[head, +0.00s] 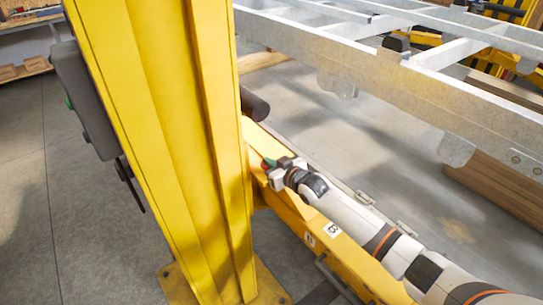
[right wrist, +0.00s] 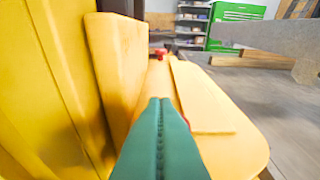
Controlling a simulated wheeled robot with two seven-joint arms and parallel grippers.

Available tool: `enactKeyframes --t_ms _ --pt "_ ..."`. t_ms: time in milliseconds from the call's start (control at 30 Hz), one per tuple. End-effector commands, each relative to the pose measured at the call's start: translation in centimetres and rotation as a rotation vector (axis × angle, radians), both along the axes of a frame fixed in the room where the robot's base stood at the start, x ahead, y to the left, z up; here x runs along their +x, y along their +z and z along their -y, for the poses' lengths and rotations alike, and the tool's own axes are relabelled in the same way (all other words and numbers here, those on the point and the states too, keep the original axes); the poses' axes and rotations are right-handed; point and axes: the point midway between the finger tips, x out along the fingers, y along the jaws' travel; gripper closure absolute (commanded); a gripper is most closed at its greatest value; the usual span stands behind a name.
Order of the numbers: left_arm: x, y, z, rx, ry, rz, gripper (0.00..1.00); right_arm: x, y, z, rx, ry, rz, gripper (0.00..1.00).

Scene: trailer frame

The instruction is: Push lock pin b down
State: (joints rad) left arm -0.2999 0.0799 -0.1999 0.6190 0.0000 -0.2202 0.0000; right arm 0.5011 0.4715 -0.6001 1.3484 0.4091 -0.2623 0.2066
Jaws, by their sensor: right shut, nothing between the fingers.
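My right gripper (head: 271,164) comes in from the lower right in the head view and rests just above the yellow beam beside the yellow post. In the right wrist view its green fingers (right wrist: 160,104) are together and empty, pointing along a channel between yellow plates. A small red piece (right wrist: 159,53), possibly the lock pin, shows beyond the fingertips, apart from them in the picture. I cannot tell whether it is pin b or how far down it sits. My left gripper is not in view.
The thick yellow post (head: 165,130) stands close to the left of my right gripper. A grey metal trailer frame (head: 400,85) spans the upper right. Grey floor (head: 35,190) is open at left.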

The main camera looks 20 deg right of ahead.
Motion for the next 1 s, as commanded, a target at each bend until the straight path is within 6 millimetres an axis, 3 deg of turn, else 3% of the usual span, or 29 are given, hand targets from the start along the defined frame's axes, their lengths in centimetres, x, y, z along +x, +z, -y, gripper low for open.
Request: enactKeyframes --t_ms 167,367,433,800,1000 --pt "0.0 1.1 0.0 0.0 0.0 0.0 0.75 0.0 1.0 -0.1 -0.001 0.0 -0.006 1.0" --pt "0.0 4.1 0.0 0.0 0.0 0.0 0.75 0.4 4.8 -0.3 0.0 -0.003 0.0 1.0" --pt "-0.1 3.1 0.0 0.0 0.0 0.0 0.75 -0.7 3.9 0.1 -0.001 -0.002 -0.003 1.0" --pt "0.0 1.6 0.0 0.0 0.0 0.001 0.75 -6.4 5.7 2.1 -0.001 -0.002 0.001 1.0" --pt "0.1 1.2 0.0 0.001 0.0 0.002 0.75 -8.2 6.4 2.8 -0.001 -0.003 0.002 1.0"
